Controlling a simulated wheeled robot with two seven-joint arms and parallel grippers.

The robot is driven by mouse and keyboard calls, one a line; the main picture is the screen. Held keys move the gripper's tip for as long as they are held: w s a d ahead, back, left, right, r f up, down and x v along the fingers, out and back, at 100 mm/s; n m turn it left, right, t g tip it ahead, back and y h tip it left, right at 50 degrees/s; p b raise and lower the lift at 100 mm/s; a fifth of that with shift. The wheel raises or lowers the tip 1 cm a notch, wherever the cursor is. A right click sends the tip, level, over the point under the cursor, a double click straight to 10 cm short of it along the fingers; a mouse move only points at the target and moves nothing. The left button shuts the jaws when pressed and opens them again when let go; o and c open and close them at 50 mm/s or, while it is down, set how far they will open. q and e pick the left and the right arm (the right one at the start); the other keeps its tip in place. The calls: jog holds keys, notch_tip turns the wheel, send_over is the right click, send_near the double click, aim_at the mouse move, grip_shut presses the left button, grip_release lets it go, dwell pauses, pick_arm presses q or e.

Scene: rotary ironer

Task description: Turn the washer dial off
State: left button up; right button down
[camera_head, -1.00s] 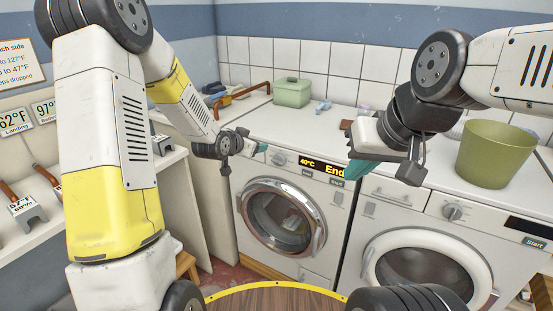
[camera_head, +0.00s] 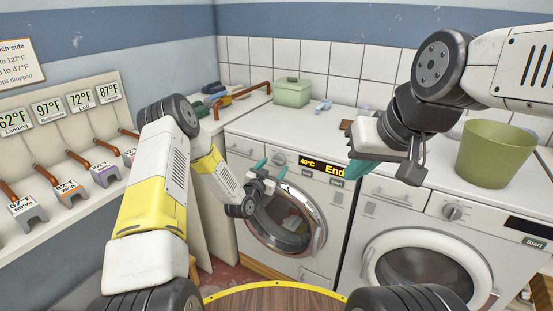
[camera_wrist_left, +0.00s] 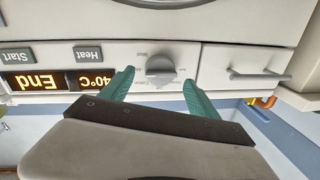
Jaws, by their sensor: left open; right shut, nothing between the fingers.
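The washer (camera_head: 234,165) is the left of two white front-loaders; its display reads 40°C and End. Its round grey dial (camera_head: 278,158) is left of the display. My left gripper (camera_head: 272,168) is open in front of the control panel, its teal fingers just below the dial in the head view. In the left wrist view, which is upside down, the dial (camera_wrist_left: 160,66) appears between the fingertips of my left gripper (camera_wrist_left: 159,76); I cannot tell whether they touch it. The pointer setting is too small to read. My right gripper (camera_head: 358,166) is shut and empty above the washer's right side.
A second white machine (camera_head: 381,188) with its own dial (camera_head: 452,212) stands to the right. A green bucket (camera_head: 495,155) and a green box (camera_head: 291,93) stand on top of the counter. A drawer handle (camera_wrist_left: 262,76) is near the washer dial. A round wooden table (camera_head: 275,300) is in front.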

aim_at(279, 161)
pick_arm(q)
jog(key=shift+x, duration=1.45)
jog(key=c, duration=1.3)
